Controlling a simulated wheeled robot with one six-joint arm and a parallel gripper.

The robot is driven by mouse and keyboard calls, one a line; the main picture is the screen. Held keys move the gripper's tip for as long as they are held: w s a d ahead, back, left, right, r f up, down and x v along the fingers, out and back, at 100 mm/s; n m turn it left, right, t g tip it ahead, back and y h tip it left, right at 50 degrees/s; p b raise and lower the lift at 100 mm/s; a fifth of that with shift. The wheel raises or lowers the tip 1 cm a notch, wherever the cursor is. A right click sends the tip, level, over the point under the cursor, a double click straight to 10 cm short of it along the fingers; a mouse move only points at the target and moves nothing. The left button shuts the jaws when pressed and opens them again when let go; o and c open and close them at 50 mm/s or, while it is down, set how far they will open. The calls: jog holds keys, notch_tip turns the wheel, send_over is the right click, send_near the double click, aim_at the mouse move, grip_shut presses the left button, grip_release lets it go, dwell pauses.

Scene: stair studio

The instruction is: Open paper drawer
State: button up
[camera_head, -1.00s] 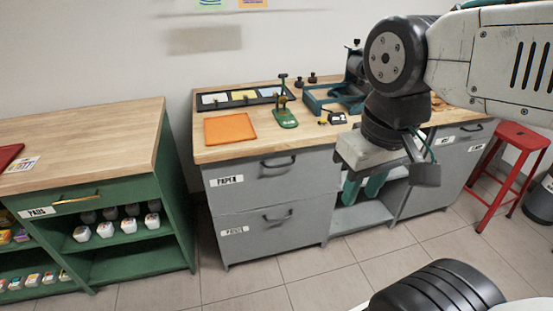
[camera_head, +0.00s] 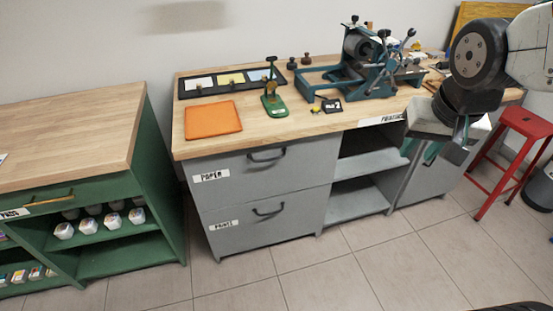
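The paper drawer (camera_head: 230,183) is the upper grey drawer front under the wooden worktop. It carries a label reading PAPER (camera_head: 211,176) and is shut flush with the cabinet. Its dark bar handle (camera_head: 267,157) sits right of the label, free of contact. My gripper (camera_head: 421,152) hangs well to the right of the drawer, in front of the cabinet's right part. Its two teal fingers point down and stand apart, with nothing seen between them.
Below is a shut drawer labelled PRINTS (camera_head: 240,228). Open shelves (camera_head: 355,203) lie to the right. A green cabinet (camera_head: 160,200) stands left and a red stool (camera_head: 515,150) right. An orange sheet (camera_head: 212,119) and a press (camera_head: 365,65) are on the worktop. The tiled floor in front is clear.

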aim_at(268, 160)
jog(key=w+a+f+m+t+y, duration=0.15)
jog(key=w+a+f, duration=0.3)
jog(key=w, duration=0.45)
jog(key=w+a+f+m+t+y, duration=0.1)
jog(key=w+a+f+t, duration=0.3)
jog(key=w, duration=0.5)
jog(key=w+a+f+m+t+y, duration=0.1)
jog(key=w+a+f+m, duration=0.15)
jog(key=w+f, duration=0.5)
jog(key=w+a+f+m+t+y, duration=0.1)
jog(key=a+f+m+t+y, duration=0.25)
jog(key=a+f+y, duration=0.8)
jog(key=w+a+f+h, duration=0.1)
jog(key=w+a, duration=0.1)
jog(key=w+a+f+h, duration=0.1)
jog(key=w+a+f, duration=0.1)
jog(key=w+a+f+h, duration=0.1)
jog(key=a+h, duration=0.1)
jog(key=shift+w+f+g, duration=0.4)
grip_shut()
